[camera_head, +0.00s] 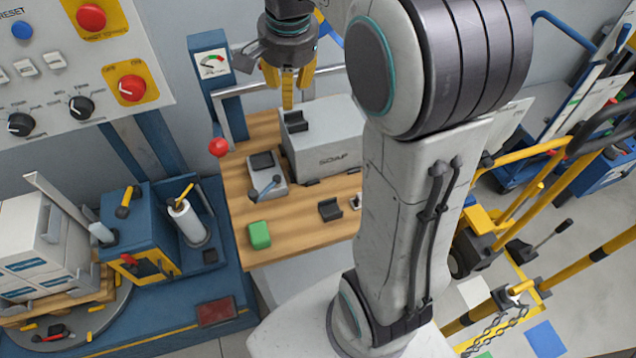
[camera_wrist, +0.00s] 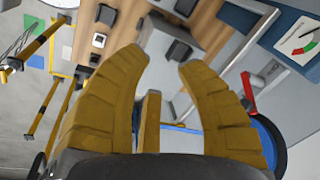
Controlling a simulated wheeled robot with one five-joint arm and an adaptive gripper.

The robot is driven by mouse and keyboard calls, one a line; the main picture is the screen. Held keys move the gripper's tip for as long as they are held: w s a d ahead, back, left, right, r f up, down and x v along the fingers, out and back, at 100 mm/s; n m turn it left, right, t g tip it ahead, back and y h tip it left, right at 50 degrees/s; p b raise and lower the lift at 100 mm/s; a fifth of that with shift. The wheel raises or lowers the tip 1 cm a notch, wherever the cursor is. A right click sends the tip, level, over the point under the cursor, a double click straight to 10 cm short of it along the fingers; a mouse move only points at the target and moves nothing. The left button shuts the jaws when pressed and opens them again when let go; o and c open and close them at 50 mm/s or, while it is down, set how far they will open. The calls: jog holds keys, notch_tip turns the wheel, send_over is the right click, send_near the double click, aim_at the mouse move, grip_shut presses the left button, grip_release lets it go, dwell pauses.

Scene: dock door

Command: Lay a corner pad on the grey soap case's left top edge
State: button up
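The grey soap case (camera_head: 335,143), marked SOAP, stands on the wooden table. A black corner pad (camera_head: 296,122) rests at its left top edge; the wrist view also shows this pad (camera_wrist: 178,52) on the case (camera_wrist: 157,42). Another black corner pad (camera_head: 330,209) lies on the table in front of the case. My gripper (camera_head: 288,95) points down just above the pad on the case. In the wrist view my gripper (camera_wrist: 160,55) has its yellow fingers wide apart, with nothing held between them. I cannot tell whether a finger touches the pad.
A grey device with a blue lever (camera_head: 266,180) stands left of the case. A green block (camera_head: 259,235) lies near the table's front left corner. A red-knobbed lever (camera_head: 219,147) stands at the table's left edge. My arm hides the table's right side.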

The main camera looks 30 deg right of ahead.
jog(key=s+a+f+n+t, duration=0.1)
jog(key=s+a+f+n, duration=0.1)
jog(key=s+n, duration=0.4)
jog(key=s+a+f+n+t, duration=0.1)
jog(key=s+n, duration=0.4)
jog(key=s, duration=0.7)
jog(key=shift+s+a+f+n, duration=0.4)
jog(key=shift+a+f, duration=0.3)
jog(key=shift+a, duration=0.3)
